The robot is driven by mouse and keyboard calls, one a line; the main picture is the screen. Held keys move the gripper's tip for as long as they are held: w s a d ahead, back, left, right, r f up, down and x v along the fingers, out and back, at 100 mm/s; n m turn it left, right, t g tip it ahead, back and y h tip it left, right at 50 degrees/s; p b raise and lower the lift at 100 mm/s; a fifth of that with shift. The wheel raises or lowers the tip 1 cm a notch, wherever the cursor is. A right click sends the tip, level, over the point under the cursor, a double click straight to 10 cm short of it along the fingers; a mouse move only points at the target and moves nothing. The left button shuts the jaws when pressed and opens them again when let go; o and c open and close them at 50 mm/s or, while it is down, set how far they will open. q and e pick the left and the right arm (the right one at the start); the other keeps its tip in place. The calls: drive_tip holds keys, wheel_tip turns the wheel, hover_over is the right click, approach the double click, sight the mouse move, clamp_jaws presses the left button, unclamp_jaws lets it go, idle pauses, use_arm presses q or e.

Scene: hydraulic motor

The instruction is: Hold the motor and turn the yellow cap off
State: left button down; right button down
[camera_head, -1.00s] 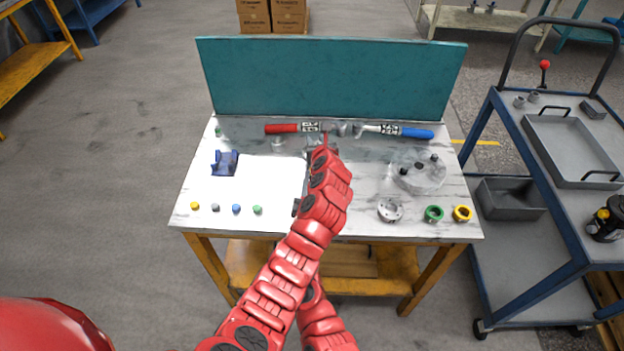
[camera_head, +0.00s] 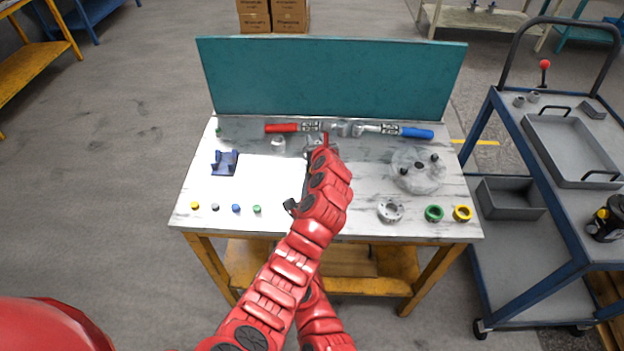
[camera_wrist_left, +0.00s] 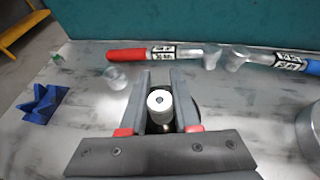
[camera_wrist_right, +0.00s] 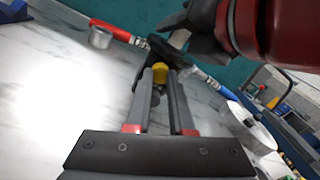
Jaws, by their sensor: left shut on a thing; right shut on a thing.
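My left gripper (camera_wrist_left: 159,88) comes down from above, its fingers around a pale, shiny cylinder with a small hole in its end; a dark round part shows beside it. In the head view my left arm hides the motor, the cap and my right gripper.
A blue holder (camera_head: 225,162) and several small coloured caps lie at left. Red-handled (camera_head: 283,128) and blue-handled (camera_head: 416,133) tools lie at the back. A clear round part (camera_head: 417,172) and rings (camera_head: 434,213) are at right. A teal panel (camera_head: 330,80) closes the back.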

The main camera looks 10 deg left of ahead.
drive_tip(key=n, duration=0.3)
drive_tip(key=shift+s, duration=0.1)
drive_tip(key=shift+s, duration=2)
use_arm(q)
drive_tip(key=c, duration=0.6)
unclamp_jaws()
drive_tip(key=shift+o, duration=0.2)
